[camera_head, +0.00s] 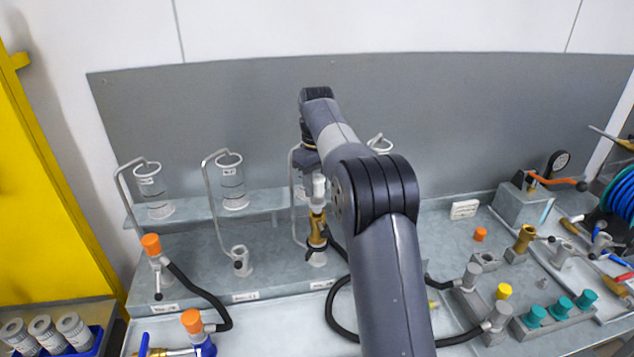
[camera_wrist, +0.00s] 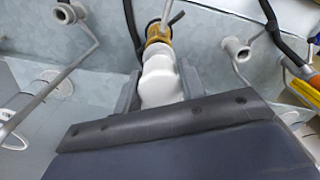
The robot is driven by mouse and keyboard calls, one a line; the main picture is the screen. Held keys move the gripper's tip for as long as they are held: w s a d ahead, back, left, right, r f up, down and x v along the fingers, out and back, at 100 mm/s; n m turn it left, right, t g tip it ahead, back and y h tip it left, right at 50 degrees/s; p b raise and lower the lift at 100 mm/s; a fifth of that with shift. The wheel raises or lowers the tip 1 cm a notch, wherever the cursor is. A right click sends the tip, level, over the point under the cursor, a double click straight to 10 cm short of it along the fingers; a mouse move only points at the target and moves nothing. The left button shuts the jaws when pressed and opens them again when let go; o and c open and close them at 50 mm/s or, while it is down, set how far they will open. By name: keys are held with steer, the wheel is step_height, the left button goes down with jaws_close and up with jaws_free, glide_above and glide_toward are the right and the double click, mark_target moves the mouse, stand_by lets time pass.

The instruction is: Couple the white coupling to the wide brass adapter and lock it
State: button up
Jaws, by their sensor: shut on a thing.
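My gripper (camera_wrist: 160,84) is shut on the white coupling (camera_wrist: 159,76), with a grey finger on each side of it. The white coupling also shows in the head view (camera_head: 319,187), upright below my wrist. Directly below it is a brass piece (camera_head: 317,229), which looks like the wide brass adapter, standing on a grey base. In the wrist view, the brass piece (camera_wrist: 156,34) meets the end of the coupling. They look in line and touching, but I cannot tell whether they are locked. My arm hides part of this station in the head view.
Glass cylinders (camera_head: 232,182) on bent pipes stand to the left. A black hose (camera_head: 338,313) curves near the brass piece. Orange-capped fittings (camera_head: 152,245) are at left. Another brass fitting (camera_head: 525,237), teal caps (camera_head: 561,308) and a gauge stand (camera_head: 523,203) are at right.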

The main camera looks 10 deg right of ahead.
mark_target(317, 192)
steer(key=shift+f, duration=0.2)
stand_by(0.3)
steer(key=shift+f+b, duration=0.45)
steer(key=shift+f, duration=0.6)
steer(key=shift+f, duration=0.35)
steer(key=o, duration=1.4)
steer(key=shift+c, duration=0.5)
step_height(317, 192, up, 3)
steer(key=shift+p, duration=0.65)
steer(key=shift+r, duration=3.5)
